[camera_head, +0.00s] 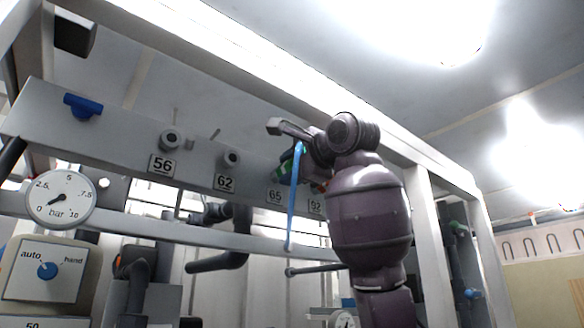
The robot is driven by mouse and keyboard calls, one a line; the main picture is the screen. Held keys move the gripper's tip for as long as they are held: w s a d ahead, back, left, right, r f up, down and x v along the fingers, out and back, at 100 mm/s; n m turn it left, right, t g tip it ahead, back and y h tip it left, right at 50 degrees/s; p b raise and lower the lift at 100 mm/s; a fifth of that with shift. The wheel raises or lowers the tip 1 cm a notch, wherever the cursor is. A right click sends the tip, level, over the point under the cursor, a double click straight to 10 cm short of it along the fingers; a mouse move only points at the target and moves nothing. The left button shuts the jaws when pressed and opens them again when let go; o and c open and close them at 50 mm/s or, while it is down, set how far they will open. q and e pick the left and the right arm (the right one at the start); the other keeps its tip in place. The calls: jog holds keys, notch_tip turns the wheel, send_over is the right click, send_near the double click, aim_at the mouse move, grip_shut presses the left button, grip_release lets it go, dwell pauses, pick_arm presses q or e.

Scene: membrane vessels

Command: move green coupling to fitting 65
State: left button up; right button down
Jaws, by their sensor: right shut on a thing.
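The green coupling (284,166) is at the panel, just above the label 65 (275,196). My right gripper (299,160) comes in from the right and is shut on the coupling. The coupling is partly covered by the gripper and by a blue strip or hose (293,205) that hangs down beside it. Fitting 65 itself is hidden behind the coupling and gripper, so I cannot tell whether the coupling touches it or sits on it. My left gripper is not in view.
Grey fittings 56 (171,139) and 62 (231,159) stick out from the panel on the left. A blue valve handle (83,106) and a pressure gauge (61,197) are farther left. The frame beam (215,62) runs above. Label 52 (316,206) is close to my right arm.

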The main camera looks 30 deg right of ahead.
jog(key=shift+w, duration=0.1)
jog(key=c, duration=0.6)
grip_release()
jog(key=shift+s+d+b, duration=0.15)
jog(key=shift+s+b, duration=0.3)
jog(key=shift+s, duration=1.35)
jog(key=shift+s+d+b, duration=0.15)
jog(key=shift+s+b, duration=0.25)
jog(key=shift+s, duration=1.4)
jog(key=shift+s+d+b, duration=0.15)
jog(key=shift+s+b, duration=0.3)
jog(key=shift+s, duration=1.35)
